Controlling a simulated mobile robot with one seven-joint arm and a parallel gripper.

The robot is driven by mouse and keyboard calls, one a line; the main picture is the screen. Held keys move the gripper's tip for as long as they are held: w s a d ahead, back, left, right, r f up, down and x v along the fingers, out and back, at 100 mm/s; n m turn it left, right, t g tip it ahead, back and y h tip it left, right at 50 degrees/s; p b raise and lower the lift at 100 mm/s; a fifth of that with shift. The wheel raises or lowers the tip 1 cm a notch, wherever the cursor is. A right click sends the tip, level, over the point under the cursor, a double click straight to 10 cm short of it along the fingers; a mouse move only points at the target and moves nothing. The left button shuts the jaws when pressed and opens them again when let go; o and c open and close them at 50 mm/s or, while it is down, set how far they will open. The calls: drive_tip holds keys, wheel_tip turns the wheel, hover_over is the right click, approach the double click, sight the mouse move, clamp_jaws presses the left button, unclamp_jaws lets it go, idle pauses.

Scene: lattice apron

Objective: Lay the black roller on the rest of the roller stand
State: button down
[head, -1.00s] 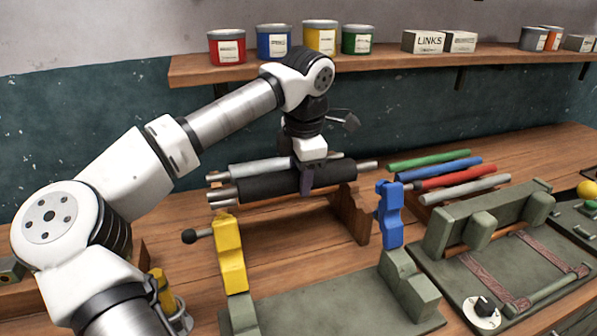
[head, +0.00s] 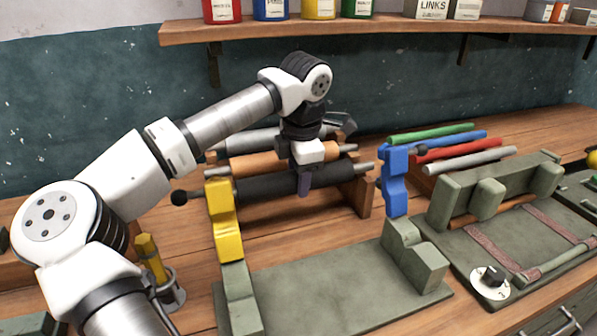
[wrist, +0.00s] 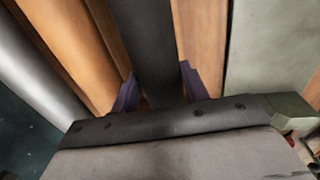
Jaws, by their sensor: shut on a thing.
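The black roller (head: 265,188) lies level across the head view, with metal pins at its ends. My gripper (head: 304,185) is shut around it right of its middle. In the wrist view the purple fingers of my gripper (wrist: 158,88) stand on both sides of the black roller (wrist: 152,40). A wooden roller stand (head: 358,195) shows under the roller's right end; I cannot tell whether the roller touches it. An orange roller (head: 255,164) and a grey roller (head: 250,141) lie behind, parallel to the black one.
A yellow post (head: 227,225) and a blue post (head: 394,180) stand in front of the roller on a green base (head: 320,295). Coloured rods, including a red one (head: 460,149), lie to the right. A yellow tool in a holder (head: 150,255) stands at left.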

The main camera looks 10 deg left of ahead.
drive_tip(key=shift+f, duration=0.55)
drive_tip(key=c, duration=0.7)
unclamp_jaws()
drive_tip(key=shift+o, duration=0.2)
